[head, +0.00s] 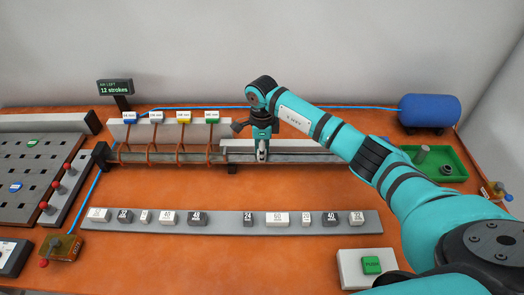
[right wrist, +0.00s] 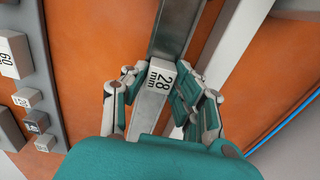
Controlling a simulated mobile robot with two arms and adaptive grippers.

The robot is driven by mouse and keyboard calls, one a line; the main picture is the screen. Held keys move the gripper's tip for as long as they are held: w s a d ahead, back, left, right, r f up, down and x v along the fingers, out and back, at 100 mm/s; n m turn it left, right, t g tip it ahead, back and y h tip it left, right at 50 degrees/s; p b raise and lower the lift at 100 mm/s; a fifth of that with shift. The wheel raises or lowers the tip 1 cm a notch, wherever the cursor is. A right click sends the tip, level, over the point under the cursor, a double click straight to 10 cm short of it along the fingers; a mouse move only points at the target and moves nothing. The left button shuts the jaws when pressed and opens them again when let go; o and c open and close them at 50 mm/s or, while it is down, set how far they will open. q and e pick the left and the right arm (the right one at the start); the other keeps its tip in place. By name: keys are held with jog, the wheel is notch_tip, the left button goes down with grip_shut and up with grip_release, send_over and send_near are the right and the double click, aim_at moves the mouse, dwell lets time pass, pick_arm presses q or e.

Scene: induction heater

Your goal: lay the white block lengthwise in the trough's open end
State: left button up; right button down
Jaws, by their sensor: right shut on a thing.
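My right gripper (head: 262,150) is over the trough (head: 310,157), to the right of the coils, pointing down. In the right wrist view, my right gripper (right wrist: 160,90) is shut on the white block (right wrist: 154,105), which is marked 28 mm. The block's long side runs along the grey trough (right wrist: 180,25). I cannot tell whether the block touches the trough floor or is held just above it. The gripper mostly hides the block in the head view. My left gripper is not in view.
Copper coils (head: 180,145) wrap the trough's left part. A grey rack (head: 220,224) with several white and dark labelled blocks lies in front, with a bare gap near its middle. A green tray (head: 447,160), blue tank (head: 430,110) and PUSH button (head: 371,265) are at the right.

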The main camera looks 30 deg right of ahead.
jog(key=c, duration=1)
grip_release()
jog(key=shift+o, duration=0.2)
notch_tip(320, 180, up, 12)
